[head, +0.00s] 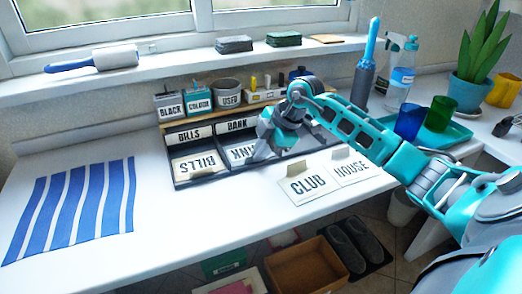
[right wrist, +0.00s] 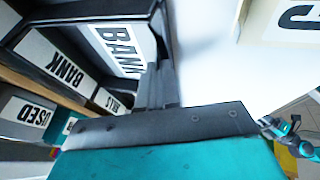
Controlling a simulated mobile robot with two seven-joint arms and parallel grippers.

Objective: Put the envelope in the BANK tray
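The BANK envelope (head: 239,154) is white with black letters and lies in or just over the BANK tray (head: 238,126), its right part hidden by my right gripper. The envelope also shows in the right wrist view (right wrist: 118,42), beside the fingers. My right gripper (head: 262,150) points down at the envelope's right side. In the right wrist view its fingers (right wrist: 158,75) are close together at the envelope's edge. They look shut on it, though the gripped spot is hidden. My left gripper is not in view.
A striped blue cloth (head: 75,208) lies at left. Labelled containers (head: 227,92) stand behind the trays.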

